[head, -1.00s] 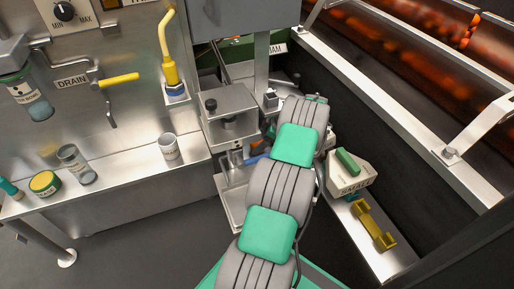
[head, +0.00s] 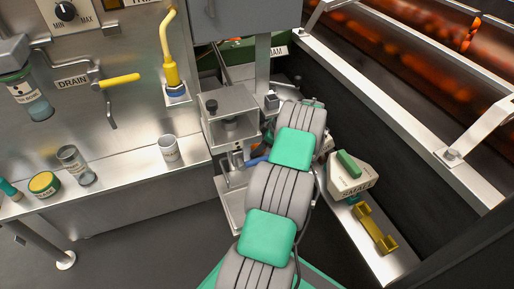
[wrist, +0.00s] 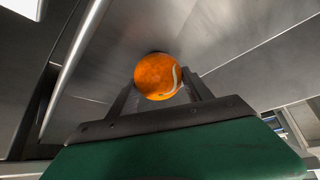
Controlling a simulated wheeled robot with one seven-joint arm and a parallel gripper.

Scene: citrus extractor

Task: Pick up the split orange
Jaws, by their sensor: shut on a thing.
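The split orange (wrist: 157,76) shows in the wrist view as an orange ball with a pale curved split on its right side. It sits between the two dark fingers of my gripper (wrist: 160,92), which is shut on it. Grey metal surfaces lie behind and around the orange in that view. In the head view my arm hides both the gripper and the orange.
A white box marked SMALL (head: 350,178) and a yellow bracket (head: 374,228) sit on the right ledge. A white cup (head: 169,147), a glass jar (head: 76,165) and a yellow-lidded tin (head: 44,185) stand on the left counter. A metal press (head: 232,122) stands beside my arm.

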